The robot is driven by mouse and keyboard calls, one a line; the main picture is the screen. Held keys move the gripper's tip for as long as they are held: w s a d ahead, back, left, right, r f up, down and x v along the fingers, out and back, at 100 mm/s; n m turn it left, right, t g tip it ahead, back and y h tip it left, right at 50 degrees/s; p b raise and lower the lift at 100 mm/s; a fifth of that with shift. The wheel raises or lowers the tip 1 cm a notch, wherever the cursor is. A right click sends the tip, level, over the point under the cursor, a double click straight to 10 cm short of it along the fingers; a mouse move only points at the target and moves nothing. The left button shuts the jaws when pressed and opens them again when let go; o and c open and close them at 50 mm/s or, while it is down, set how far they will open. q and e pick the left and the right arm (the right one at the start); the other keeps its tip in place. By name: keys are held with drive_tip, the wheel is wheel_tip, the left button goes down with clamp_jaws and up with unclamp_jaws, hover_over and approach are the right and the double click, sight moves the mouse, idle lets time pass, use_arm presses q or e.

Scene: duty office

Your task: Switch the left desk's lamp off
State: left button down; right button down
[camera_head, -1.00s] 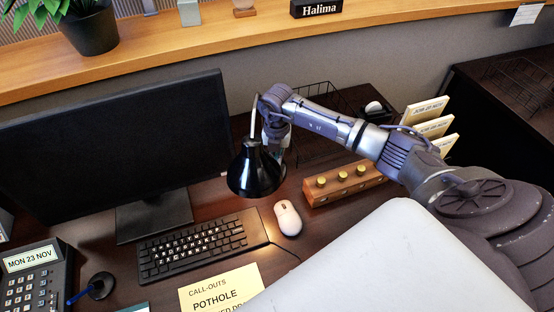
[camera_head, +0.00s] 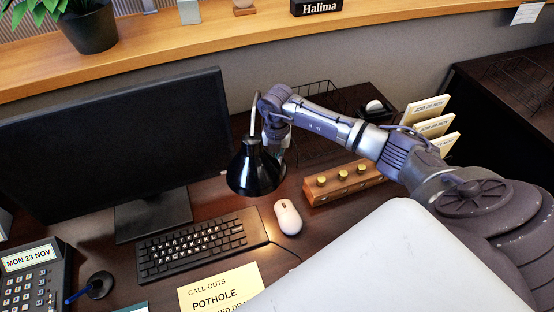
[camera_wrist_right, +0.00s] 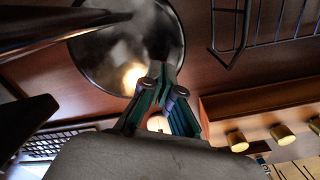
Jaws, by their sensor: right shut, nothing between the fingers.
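The left desk's lamp (camera_head: 255,172) has a black cone shade on a thin pale stem, in front of the monitor's right edge. A warm glow lies on the desk beneath it, so it looks lit. My right gripper (camera_head: 284,150) is just behind and right of the shade, partly hidden by it. In the right wrist view the gripper's fingers (camera_wrist_right: 158,88) are shut and empty, over the edge of a glossy round disc (camera_wrist_right: 105,58) that looks like the lamp's base. A bright spot shines on it. I cannot see a switch or tell whether the fingertips touch the disc. My left gripper is not in view.
The monitor (camera_head: 110,150), keyboard (camera_head: 200,243) and white mouse (camera_head: 288,218) are close to the lamp. A wooden block with brass knobs (camera_head: 345,183) stands at right. A wire tray (camera_head: 318,97) lies behind my right arm. A raised ledge (camera_head: 200,50) runs along the back.

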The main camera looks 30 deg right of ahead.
drive_tip(key=shift+f+b, duration=0.6)
drive_tip(key=shift+f, duration=0.25)
idle(0.3)
drive_tip(key=shift+r+p, duration=2.8)
drive_tip(key=shift+r, duration=0.75)
drive_tip(key=shift+f, duration=0.1)
